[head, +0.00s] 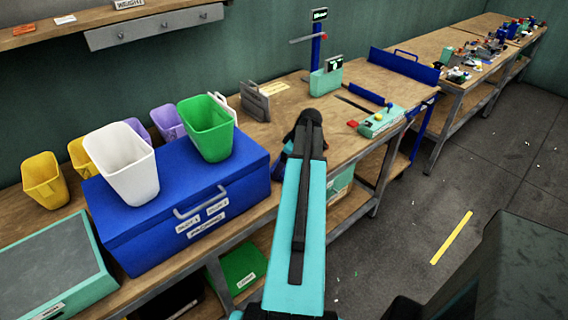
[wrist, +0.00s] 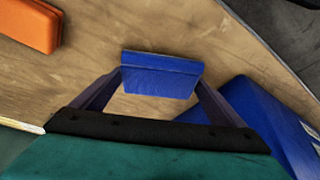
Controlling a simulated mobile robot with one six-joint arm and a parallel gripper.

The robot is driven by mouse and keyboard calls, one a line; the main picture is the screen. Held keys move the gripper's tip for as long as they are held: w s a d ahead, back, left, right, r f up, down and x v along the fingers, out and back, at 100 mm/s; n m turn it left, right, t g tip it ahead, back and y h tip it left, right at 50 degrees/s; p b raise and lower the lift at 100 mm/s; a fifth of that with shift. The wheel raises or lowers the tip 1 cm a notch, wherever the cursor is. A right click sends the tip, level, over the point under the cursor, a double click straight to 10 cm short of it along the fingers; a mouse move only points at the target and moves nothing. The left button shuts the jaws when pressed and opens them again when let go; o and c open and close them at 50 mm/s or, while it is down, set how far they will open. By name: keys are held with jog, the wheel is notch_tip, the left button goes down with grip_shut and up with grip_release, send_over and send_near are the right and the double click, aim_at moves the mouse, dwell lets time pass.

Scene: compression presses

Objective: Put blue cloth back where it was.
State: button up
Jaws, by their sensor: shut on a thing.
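The blue cloth (wrist: 160,75) shows in the wrist view as a small folded blue block. My gripper (head: 308,125) is shut on it, one finger at each side. The wooden bench top (wrist: 110,30) lies below the cloth; I cannot tell whether the cloth touches it. In the head view my arm reaches over the bench right of the large blue case (head: 135,240), and it hides the cloth.
An orange block (wrist: 28,25) lies upper left in the wrist view. White (head: 125,170) and green (head: 208,130) bins stand on the case. Grey upright plates (head: 255,103) and a teal control box (head: 382,121) are nearby. The bench edge drops to the floor at right.

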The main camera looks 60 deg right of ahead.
jog(key=shift+f, duration=0.15)
jog(key=o, duration=0.7)
jog(key=shift+r, duration=0.3)
jog(key=shift+b+v, duration=1.45)
jog(key=shift+v, duration=4.45)
jog(key=shift+s, duration=0.15)
